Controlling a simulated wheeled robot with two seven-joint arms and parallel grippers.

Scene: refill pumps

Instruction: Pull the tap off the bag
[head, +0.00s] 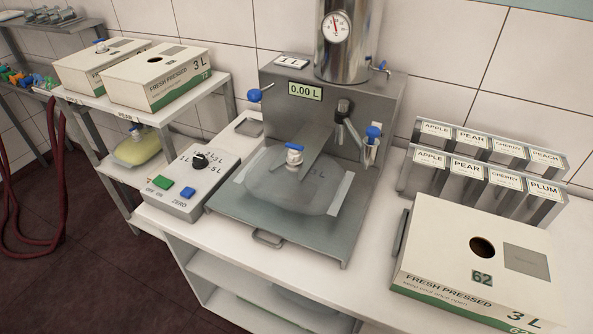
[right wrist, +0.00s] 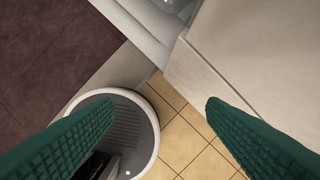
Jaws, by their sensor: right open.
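A clear, flat bag (head: 281,182) lies on the metal tray (head: 262,222) of the filling machine. A white tap with a blue top (head: 294,155) sits on the bag's upper middle, below the machine's arm. Whether the tap is fully seated cannot be told. My right gripper (right wrist: 160,105) shows only in the right wrist view, its two green fingers wide apart with nothing between them. It is over the floor beside the white furniture, away from the bag. My left gripper is not in view.
A control box (head: 190,183) with green and blue buttons stands left of the machine. A box marked 62 (head: 482,257) and label racks (head: 480,165) are on the right. Two boxes (head: 158,80) sit on a side shelf, with a yellow bag (head: 143,148) below.

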